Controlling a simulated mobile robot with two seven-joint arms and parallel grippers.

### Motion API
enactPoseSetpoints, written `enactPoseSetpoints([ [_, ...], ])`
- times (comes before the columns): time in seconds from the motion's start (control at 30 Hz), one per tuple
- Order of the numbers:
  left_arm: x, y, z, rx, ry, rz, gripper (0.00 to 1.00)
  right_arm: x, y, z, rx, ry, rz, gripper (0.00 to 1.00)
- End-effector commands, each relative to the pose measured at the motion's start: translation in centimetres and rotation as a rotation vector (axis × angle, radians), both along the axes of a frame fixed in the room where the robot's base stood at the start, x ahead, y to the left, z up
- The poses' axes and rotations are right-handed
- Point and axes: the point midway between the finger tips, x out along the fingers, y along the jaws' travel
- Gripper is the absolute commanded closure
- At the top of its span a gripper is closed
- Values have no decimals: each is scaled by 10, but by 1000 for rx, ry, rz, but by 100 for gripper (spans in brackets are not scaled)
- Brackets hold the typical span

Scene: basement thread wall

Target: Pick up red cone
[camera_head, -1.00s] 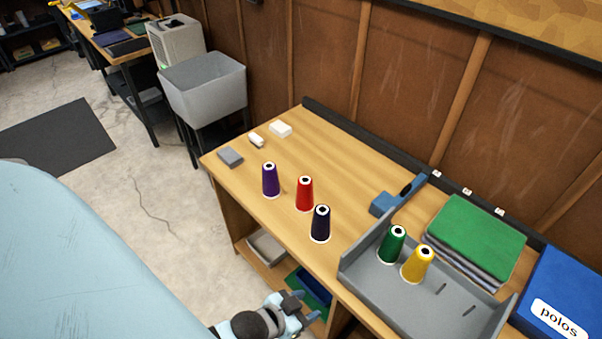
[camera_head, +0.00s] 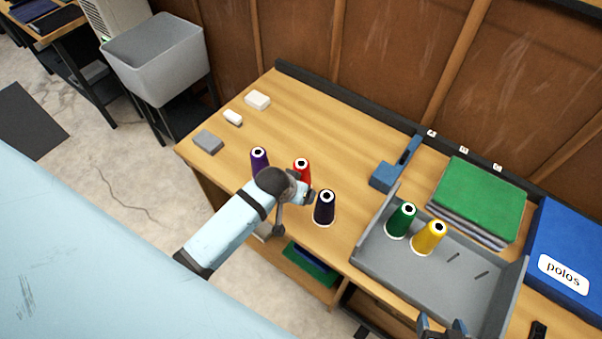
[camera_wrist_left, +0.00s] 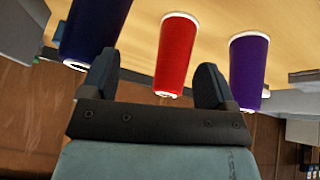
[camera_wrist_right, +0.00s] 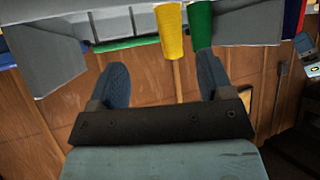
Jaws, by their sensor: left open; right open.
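The red cone (camera_head: 302,168) stands on the wooden table between the purple cone (camera_head: 259,160) and the dark navy cone (camera_head: 324,207). My left gripper (camera_head: 304,196) is just in front of it and hides its lower part in the head view. In the left wrist view the red cone (camera_wrist_left: 175,55) shows between the two open fingers, beyond their tips, with nothing held. The purple cone (camera_wrist_left: 248,70) and navy cone (camera_wrist_left: 95,32) stand to either side. My right gripper (camera_head: 442,328) is open and empty at the bottom edge, by the grey tray.
The grey tray (camera_head: 400,262) holds a green cone (camera_head: 402,220) and a yellow cone (camera_head: 429,238). A blue tool (camera_head: 388,175), folded green cloth (camera_head: 480,195) and blue box (camera_head: 565,250) lie behind. Small white and grey blocks (camera_head: 208,141) sit at the left. The table's back middle is clear.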

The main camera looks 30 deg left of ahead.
Motion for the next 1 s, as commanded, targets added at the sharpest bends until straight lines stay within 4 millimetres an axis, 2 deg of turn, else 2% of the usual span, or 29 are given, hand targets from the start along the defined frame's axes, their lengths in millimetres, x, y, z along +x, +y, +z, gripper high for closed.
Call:
enactPoseSetpoints([
  [0.03,18,4,17,-1,45,42,19,0,-1,5,-2,0,-1,27],
  [0.2,56,18,62,-2,222,197,19,-2,-3,9,-6,6,-4,27],
  [0.33,73,25,93,2,327,292,19,-4,-4,11,-7,9,-5,27],
  [0.47,79,29,109,7,382,341,19,-5,-4,12,-7,10,-7,27],
  [0.57,80,30,103,10,400,354,19,-5,-4,14,-5,9,-8,27],
  [0.8,84,32,56,11,402,354,19,-4,-4,18,-6,7,-9,27],
  [1.0,87,33,31,10,398,353,19,-3,-5,20,-6,5,-11,27],
])
